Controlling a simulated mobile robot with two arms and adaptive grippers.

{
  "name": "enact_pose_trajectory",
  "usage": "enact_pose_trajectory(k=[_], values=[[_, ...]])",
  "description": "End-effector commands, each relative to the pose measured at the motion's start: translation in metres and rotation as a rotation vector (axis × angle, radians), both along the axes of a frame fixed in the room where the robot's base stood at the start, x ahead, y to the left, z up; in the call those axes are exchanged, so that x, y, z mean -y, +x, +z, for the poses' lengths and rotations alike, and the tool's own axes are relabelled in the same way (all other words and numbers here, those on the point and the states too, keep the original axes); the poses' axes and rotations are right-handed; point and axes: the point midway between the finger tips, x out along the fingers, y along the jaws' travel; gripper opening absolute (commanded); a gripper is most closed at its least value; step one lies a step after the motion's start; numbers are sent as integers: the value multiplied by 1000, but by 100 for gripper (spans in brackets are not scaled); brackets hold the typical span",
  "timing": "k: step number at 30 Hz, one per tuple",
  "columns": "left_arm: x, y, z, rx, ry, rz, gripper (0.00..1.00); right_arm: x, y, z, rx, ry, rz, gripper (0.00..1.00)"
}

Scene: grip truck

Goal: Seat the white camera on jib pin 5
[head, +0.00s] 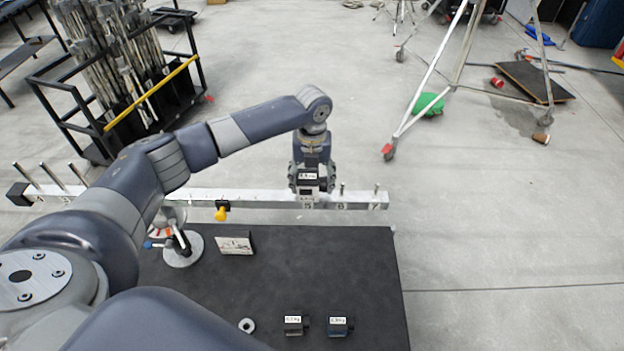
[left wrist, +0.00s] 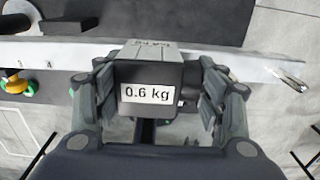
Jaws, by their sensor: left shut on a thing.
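My left gripper (head: 307,187) is shut on a dark camera block with a white 0.6 kg label, which shows in the left wrist view as the held camera (left wrist: 148,75). A pale grey-white face with small writing adjoins its far side. The gripper points down over the jib beam (head: 262,196), at the numeral 5. Pin 5 is hidden by the gripper and the camera, so I cannot tell whether the camera is down on it. Pins 6 (head: 341,190) and 7 (head: 376,189) stand bare to the right. My right gripper is not in view.
A black table (head: 300,270) holds two labelled dark blocks (head: 294,325) (head: 339,325), a ring (head: 247,325), a small card (head: 235,245) and a round-based stand (head: 183,250). A yellow piece (head: 222,211) hangs on the beam.

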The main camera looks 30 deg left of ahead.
Motion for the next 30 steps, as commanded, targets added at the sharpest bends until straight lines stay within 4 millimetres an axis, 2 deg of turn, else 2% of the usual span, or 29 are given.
enact_pose_trajectory(k=[6,7,9,22,26,30], values=[[0,1,1,3,-1,0,44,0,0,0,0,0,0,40],[0,1,1,3,-1,0,71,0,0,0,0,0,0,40],[0,1,1,3,-1,0,87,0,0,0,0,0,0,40],[0,0,2,-1,0,0,88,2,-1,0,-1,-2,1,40],[0,1,16,2,0,-1,88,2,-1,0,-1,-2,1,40],[0,1,45,4,0,-1,88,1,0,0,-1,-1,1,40]])
